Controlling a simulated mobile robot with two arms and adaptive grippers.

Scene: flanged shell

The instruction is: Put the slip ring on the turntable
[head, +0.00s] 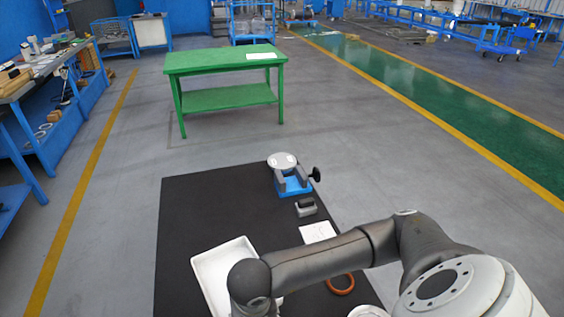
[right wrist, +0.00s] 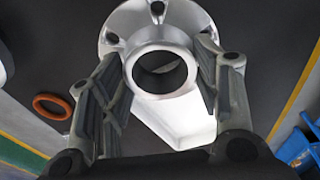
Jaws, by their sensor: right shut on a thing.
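The slip ring (right wrist: 160,25), which I take to be the silver flanged part with bolt holes and a round hollow hub, sits between the fingers of my right gripper (right wrist: 158,52) in the right wrist view. The fingers are shut on its hub from both sides. In the head view my arm hides this gripper and most of the part. My left gripper is not in view.
An orange ring (head: 341,284) lies on the black mat (head: 200,210); it also shows in the right wrist view (right wrist: 52,107). A white tray (head: 208,274), a white card (head: 318,232) and a small grey block (head: 306,207) are nearby. The mat's far left is clear.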

